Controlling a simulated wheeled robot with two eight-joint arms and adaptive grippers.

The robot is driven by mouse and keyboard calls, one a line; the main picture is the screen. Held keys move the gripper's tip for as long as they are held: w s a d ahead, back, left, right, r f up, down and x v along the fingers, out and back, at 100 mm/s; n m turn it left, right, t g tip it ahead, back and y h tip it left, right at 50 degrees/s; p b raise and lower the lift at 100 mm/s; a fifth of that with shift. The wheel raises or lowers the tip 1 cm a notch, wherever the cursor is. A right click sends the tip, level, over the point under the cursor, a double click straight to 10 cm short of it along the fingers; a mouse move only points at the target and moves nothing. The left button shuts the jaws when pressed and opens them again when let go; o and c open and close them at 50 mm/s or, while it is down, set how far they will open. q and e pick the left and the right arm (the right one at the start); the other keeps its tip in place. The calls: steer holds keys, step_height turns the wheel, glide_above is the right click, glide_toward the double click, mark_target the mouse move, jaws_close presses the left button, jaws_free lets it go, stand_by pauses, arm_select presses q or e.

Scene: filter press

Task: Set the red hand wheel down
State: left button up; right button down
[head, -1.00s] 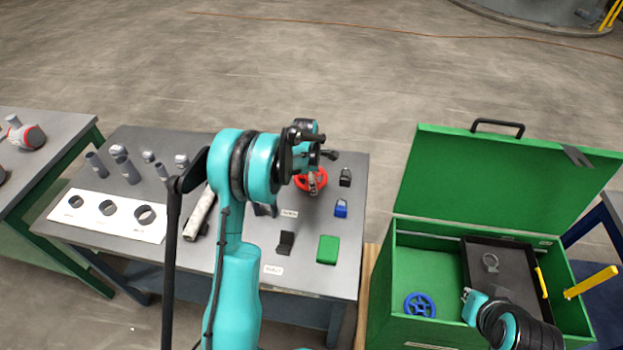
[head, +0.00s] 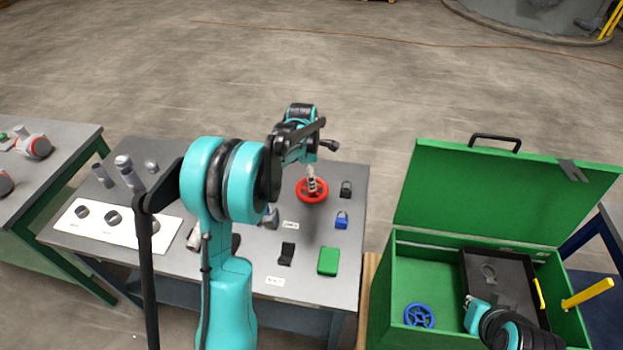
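The red hand wheel (head: 312,197) lies flat, or very nearly flat, on the grey table near its back right part. My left gripper (head: 311,180) points down over the wheel's hub, with its pale fingers in front of the middle of the wheel. The fingers are too small to show whether they are parted or touch the hub. My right gripper (head: 468,299) is low over the green box at the right, away from the wheel. Its fingers are small and partly cut off from view by its own body.
A black clip-like block (head: 346,189), a blue block (head: 341,220) and a green block (head: 328,261) stand right and front of the wheel. The open green box (head: 392,290) holds a blue hand wheel (head: 419,315) and a black tray (head: 535,275). Grey fittings stand at the table's left.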

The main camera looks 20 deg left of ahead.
arm_select(q)
steer(key=s+d+r+m+t, duration=0.2)
steer(key=s+d+r+m, duration=0.6)
steer(key=s+r+m, duration=0.4)
steer(key=s+d+f+m+t, duration=0.1)
steer(key=s+d+m, duration=0.1)
steer(key=s+m, duration=0.4)
steer(key=s+d+f+m+t, duration=0.1)
steer(key=s+d+m+t, duration=0.1)
steer(key=s+m, duration=0.4)
steer(key=s+d, duration=0.1)
steer(key=s, duration=0.2)
steer(key=shift+s+d, duration=0.15)
steer(key=shift+d, duration=0.15)
steer(key=shift+f, duration=0.15)
step_height(320, 180, down, 5)
steer(key=b, duration=0.5)
steer(key=shift+f, duration=0.15)
